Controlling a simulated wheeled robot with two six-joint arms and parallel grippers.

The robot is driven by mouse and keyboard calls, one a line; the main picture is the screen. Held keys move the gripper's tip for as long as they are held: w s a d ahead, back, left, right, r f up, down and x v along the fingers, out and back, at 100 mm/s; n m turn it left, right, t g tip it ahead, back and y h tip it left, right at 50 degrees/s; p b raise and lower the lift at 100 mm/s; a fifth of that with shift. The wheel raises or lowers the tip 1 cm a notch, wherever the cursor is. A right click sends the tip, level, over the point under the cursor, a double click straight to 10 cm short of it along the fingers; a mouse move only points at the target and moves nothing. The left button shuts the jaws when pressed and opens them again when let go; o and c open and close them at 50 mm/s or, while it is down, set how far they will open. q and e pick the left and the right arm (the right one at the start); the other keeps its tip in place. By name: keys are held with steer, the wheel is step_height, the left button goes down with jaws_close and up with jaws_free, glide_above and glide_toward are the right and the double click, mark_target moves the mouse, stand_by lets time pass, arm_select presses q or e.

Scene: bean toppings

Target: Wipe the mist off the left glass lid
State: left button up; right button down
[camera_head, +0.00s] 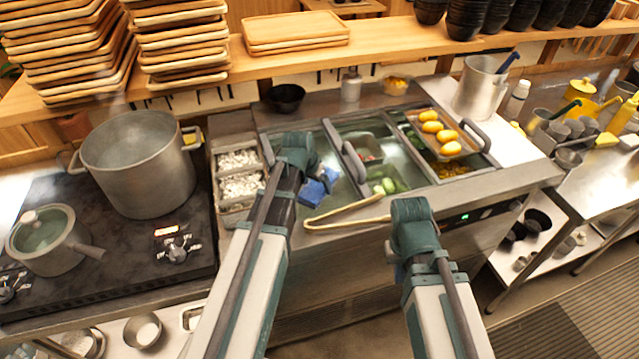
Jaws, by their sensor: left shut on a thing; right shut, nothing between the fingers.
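My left gripper (316,174) is shut on a blue cloth (318,190), which lies over the left glass lid (337,176) of the steel counter unit. The lid is partly hidden by my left arm and the cloth, and I cannot tell how much mist is on it.
Wooden tongs (347,213) lie at the front edge of the unit. A tray of yellow buns (448,148) sits at its right. White toppings in bins (240,184) are at its left. A large pot (138,165) and a small lidded pot (48,238) stand on the stove.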

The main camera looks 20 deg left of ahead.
arm_select(q)
steer(key=shift+w+a, duration=0.7)
steer(key=shift+w, duration=0.35)
steer(key=shift+w+a, duration=0.75)
steer(key=shift+w, duration=0.3)
steer(key=shift+w+a, duration=0.7)
steer(key=shift+w, duration=0.35)
steer(key=shift+w+a, duration=0.55)
steer(key=shift+w, duration=0.25)
steer(key=shift+w+a, duration=0.5)
steer(key=shift+w, duration=0.3)
steer(key=shift+w+a, duration=0.55)
steer(key=shift+w, duration=0.2)
steer(key=shift+w+a, duration=0.5)
steer(key=shift+w, duration=0.2)
steer(key=shift+w+a, duration=0.55)
steer(key=shift+w, duration=0.3)
steer(key=shift+w+a, duration=0.5)
steer(key=shift+w, duration=0.3)
steer(key=shift+r, duration=0.1)
